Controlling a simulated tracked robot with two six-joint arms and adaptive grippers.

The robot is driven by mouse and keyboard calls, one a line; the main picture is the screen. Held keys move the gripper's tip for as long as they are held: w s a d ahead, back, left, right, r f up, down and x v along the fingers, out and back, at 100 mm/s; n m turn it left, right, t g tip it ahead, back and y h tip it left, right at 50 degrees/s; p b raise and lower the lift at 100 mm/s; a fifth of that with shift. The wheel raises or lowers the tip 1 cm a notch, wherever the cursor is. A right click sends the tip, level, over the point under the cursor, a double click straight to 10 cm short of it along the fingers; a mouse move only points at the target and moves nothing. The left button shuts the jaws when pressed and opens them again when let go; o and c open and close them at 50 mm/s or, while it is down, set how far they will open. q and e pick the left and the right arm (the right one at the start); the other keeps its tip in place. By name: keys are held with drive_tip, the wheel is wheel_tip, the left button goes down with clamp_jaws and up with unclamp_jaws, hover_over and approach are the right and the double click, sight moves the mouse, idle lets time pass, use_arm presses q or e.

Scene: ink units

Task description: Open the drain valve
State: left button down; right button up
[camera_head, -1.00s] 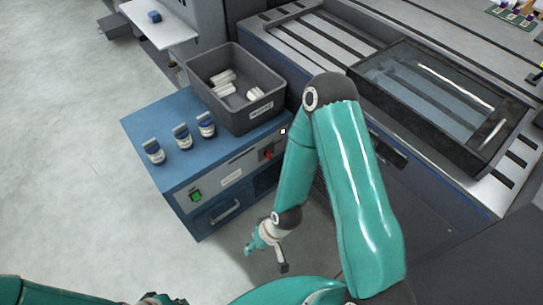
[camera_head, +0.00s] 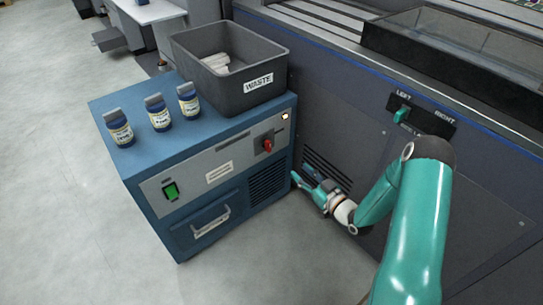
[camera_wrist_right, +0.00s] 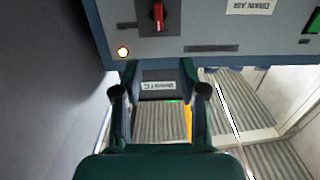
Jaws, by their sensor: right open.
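The red valve handle (camera_head: 267,146) sits on the grey front panel of the blue cabinet (camera_head: 150,165), towards its right end. In the right wrist view the red handle (camera_wrist_right: 157,15) shows at the top, its length roughly upright in that picture. My right gripper (camera_head: 306,187) is beside the cabinet's right front, lower than the handle and apart from it. Its two fingers (camera_wrist_right: 160,95) are spread in the wrist view, with nothing held between them. A small lamp (camera_head: 285,117) glows near the handle. My left gripper is out of view.
A grey WASTE bin (camera_head: 230,85) with white items and several labelled bottles (camera_head: 160,113) stand on the cabinet. A green switch (camera_head: 171,190) and a drawer handle (camera_head: 210,220) are on its front. A large dark machine (camera_head: 345,110) is close on the right. Floor in front is clear.

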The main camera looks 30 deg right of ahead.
sight(270, 145)
drive_tip(key=w+b, duration=0.1)
drive_tip(key=w, duration=0.4)
drive_tip(key=w+b, duration=0.1)
drive_tip(key=w, duration=0.5)
drive_tip(key=w+a+b, duration=0.1)
drive_tip(key=w, duration=0.4)
drive_tip(key=shift+w, duration=0.3)
